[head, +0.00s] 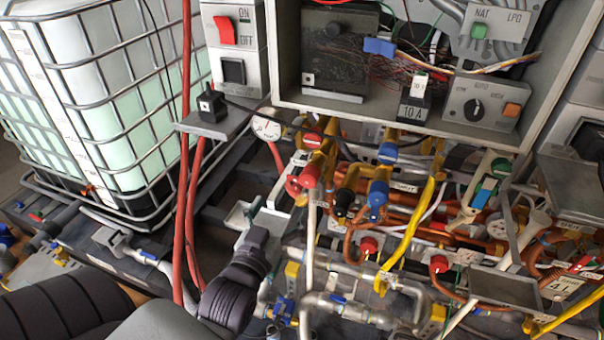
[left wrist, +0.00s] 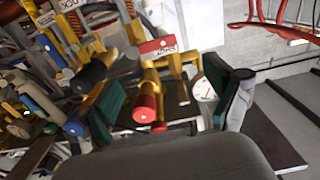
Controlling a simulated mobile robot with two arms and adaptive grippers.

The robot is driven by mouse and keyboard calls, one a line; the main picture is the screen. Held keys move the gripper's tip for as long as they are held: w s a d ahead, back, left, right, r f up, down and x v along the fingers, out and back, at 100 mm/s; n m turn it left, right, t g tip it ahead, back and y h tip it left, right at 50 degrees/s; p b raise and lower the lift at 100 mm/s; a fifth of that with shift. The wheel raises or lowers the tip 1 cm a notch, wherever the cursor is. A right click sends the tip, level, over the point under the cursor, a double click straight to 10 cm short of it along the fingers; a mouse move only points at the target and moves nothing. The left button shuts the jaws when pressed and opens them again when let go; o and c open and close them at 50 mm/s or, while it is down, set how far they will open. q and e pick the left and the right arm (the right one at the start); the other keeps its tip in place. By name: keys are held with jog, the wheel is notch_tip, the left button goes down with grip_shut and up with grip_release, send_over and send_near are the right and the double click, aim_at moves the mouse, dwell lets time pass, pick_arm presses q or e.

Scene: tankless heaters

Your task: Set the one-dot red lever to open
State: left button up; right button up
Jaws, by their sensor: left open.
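Red levers and handles sit on the yellow pipework. A red lever with a white label (head: 312,139) is at the top, and a red-labelled lever also shows in the left wrist view (left wrist: 157,45). Below it are two red round-ended handles (head: 308,176), also in the left wrist view (left wrist: 145,106). I cannot make out which one bears a single dot. My left gripper (head: 258,212) is left of these handles, apart from them. In the left wrist view its green-padded fingers (left wrist: 165,97) are spread, with the red handles beyond and between them. My right gripper is out of view.
A white pressure gauge (head: 266,128) is close to the red levers. Blue handles (head: 377,195) and a black one (head: 344,200) crowd in on the right. A grey control box (head: 290,95) overhangs the pipes. A caged tank (head: 100,110) stands at left.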

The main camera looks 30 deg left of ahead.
pick_arm(q)
jog(key=p+x, duration=0.2)
jog(key=x, duration=0.8)
jog(key=shift+w+d, duration=0.1)
jog(key=shift+w, duration=0.3)
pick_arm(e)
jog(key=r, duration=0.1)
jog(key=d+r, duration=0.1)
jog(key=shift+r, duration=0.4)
pick_arm(q)
jog(key=c, duration=1.7)
